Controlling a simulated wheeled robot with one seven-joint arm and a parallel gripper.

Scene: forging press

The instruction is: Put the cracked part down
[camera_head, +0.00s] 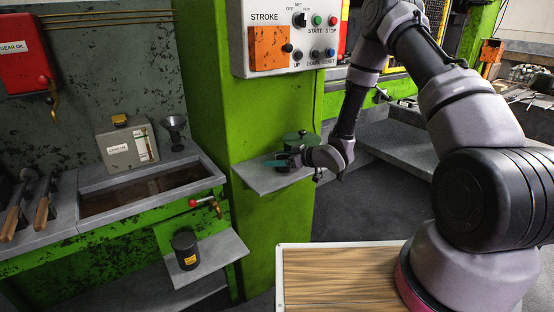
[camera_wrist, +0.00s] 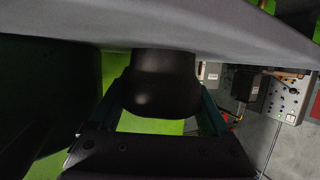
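My gripper (camera_head: 290,158) is at the small grey shelf (camera_head: 262,181) on the green column, low over its top. In the wrist view my gripper's teal fingers (camera_wrist: 162,98) lie along both sides of a dark, rounded part (camera_wrist: 160,85). They appear closed on it. No crack shows on the side facing me. The part is right by the grey shelf surface (camera_wrist: 230,35); I cannot tell whether it touches. In the head view the part is mostly hidden by the gripper.
A dark green round object (camera_head: 300,140) stands on the shelf close behind my gripper. The control panel (camera_head: 290,35) is above. A black canister (camera_head: 186,250) stands on a lower shelf. A trough bench (camera_head: 150,190) is at left, and a wood-topped surface (camera_head: 335,275) is in front.

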